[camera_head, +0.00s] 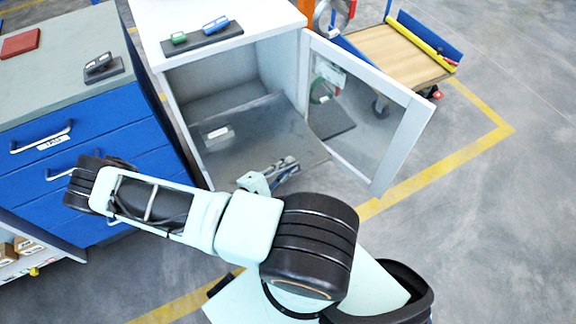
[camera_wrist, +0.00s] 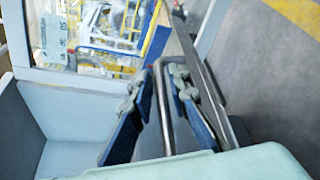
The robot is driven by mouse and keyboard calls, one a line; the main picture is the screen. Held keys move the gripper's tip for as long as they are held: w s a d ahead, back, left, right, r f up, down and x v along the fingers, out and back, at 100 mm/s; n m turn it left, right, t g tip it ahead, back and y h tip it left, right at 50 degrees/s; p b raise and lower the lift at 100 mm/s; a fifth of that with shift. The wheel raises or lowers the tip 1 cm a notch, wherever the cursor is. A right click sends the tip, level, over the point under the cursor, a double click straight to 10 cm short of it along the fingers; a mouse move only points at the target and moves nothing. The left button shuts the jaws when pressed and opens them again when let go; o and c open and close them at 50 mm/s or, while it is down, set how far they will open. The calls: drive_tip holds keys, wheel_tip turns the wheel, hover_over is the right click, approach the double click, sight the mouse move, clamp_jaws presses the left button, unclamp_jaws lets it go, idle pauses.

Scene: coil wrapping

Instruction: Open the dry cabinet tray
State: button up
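The white dry cabinet (camera_head: 182,140) stands with its glass door (camera_head: 372,108) swung open to the right. Its grey tray (camera_head: 268,130) reaches out past the cabinet front, with a small pale item (camera_head: 218,133) near its left side. My gripper (camera_head: 284,170) is at the tray's front edge. In the wrist view, the fingers of my gripper (camera_wrist: 161,80) lie on both sides of a grey bar handle (camera_wrist: 167,125) and appear closed on it at the tips. The exact contact is blurred.
A blue drawer cabinet (camera_head: 95,145) stands close on the left. Green and blue items (camera_head: 215,25) sit on a dark mat atop the dry cabinet. A wooden-deck cart (camera_head: 405,55) is behind the open door. Floor is clear at right.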

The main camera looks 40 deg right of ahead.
drive_tip(key=shift+a, duration=0.1)
drive_tip(key=v, duration=1.1)
drive_tip(key=shift+a+r, duration=0.2)
drive_tip(key=shift+a, duration=0.2)
